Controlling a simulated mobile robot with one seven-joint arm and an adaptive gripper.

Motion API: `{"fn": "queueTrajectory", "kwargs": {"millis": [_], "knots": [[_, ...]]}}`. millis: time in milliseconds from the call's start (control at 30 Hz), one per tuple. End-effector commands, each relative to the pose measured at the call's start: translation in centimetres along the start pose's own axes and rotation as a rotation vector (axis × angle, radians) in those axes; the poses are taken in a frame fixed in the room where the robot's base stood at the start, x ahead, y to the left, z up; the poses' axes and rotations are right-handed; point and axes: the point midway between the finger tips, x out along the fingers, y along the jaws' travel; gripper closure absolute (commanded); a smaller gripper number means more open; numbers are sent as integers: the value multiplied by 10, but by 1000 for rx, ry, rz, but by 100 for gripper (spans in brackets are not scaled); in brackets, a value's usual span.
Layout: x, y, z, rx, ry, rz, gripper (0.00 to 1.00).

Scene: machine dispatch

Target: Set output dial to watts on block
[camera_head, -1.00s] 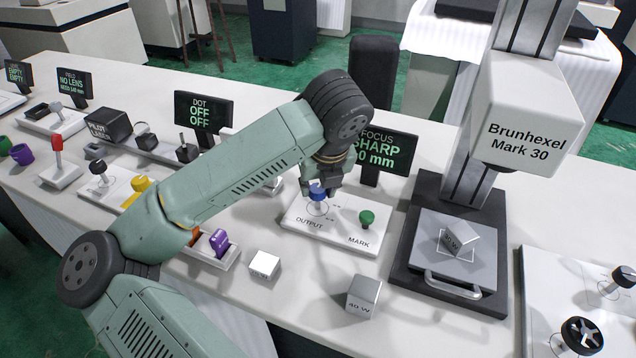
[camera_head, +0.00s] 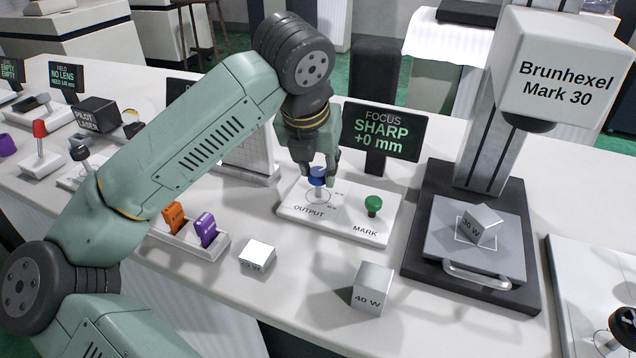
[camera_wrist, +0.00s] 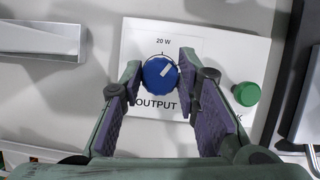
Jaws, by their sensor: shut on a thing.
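The blue output dial (camera_head: 317,177) stands on the white panel marked OUTPUT and MARK (camera_head: 290,226). My gripper (camera_head: 320,168) reaches down onto it from above. In the wrist view, my gripper (camera_wrist: 160,68) has one finger on each side of the dial (camera_wrist: 157,78) and is shut on it. The dial's white pointer line points to the upper right, to the right of the "20 W" label (camera_wrist: 163,41). Other scale marks are hidden or too small to read. A metal block (camera_head: 481,224) on the machine's plate seems to read "30 W".
The green MARK knob (camera_head: 373,205) is just right of the dial. A block marked "40 W" (camera_head: 372,287) and another small block (camera_head: 257,256) stand in front. The Brunhexel machine (camera_head: 555,75) rises at right. The focus screen (camera_head: 385,130) reads SHARP +0 mm.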

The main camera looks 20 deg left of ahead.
Motion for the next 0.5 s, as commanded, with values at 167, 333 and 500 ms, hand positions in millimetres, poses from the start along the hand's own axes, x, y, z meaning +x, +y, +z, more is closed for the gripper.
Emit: {"fn": "queueTrajectory", "kwargs": {"millis": [167, 333, 500], "knots": [[3, 1, -1, 144, 0, -61, 99], [2, 1, 0, 264, 0, -112, 99], [1, 1, 0, 356, 0, -149, 99]]}}
